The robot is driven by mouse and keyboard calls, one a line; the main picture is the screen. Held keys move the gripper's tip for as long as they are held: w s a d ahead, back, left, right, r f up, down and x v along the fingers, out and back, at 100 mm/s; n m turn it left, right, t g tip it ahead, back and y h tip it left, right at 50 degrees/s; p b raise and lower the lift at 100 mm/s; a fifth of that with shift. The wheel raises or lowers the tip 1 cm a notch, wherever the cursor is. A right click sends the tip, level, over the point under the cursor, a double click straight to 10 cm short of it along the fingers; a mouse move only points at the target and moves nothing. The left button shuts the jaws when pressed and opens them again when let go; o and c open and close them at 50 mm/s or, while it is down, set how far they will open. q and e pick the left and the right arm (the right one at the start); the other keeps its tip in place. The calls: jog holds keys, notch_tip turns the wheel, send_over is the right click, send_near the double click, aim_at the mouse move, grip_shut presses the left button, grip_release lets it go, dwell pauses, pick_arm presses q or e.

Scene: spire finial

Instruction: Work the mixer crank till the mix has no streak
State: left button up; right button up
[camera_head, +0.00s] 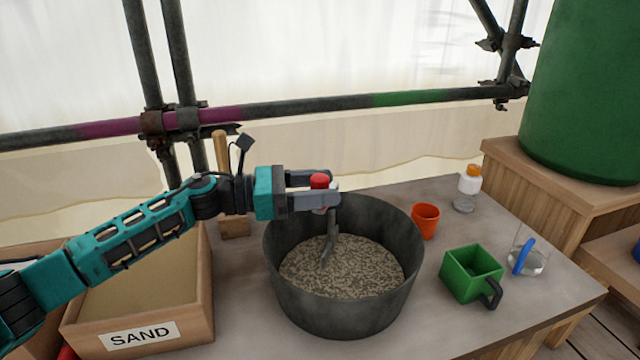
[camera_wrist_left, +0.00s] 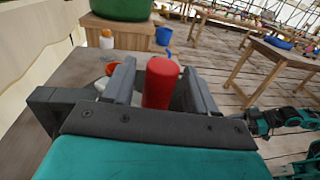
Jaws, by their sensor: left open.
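The mixer tub (camera_head: 400,235) is a dark grey round bucket on the table. The mix (camera_head: 350,275) in it looks speckled, dark grey and pale beige. A grey paddle (camera_head: 329,250) stands down into the mix from the crank above. The crank's red knob (camera_head: 319,181) is upright near the tub's back rim. My left gripper (camera_head: 333,190) is open, with one finger on each side of the knob; the left wrist view shows the red knob (camera_wrist_left: 161,84) between the fingers. Whether they touch it is unclear. The gripper hides most of the crank arm. My right gripper is not visible.
A wooden SAND box (camera_head: 204,290) stands left of the tub. An orange cup (camera_head: 426,221), a green scoop (camera_head: 472,272), a glass jar with blue handle (camera_head: 535,262) and an orange-capped bottle (camera_head: 468,190) stand right. A scaffold rail (camera_head: 310,106) runs behind.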

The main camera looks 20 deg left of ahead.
pick_arm(q)
jog(key=shift+w+d, duration=0.1)
jog(key=shift+d, duration=0.05)
jog(key=shift+c, duration=0.2)
grip_shut()
dwell(0.3)
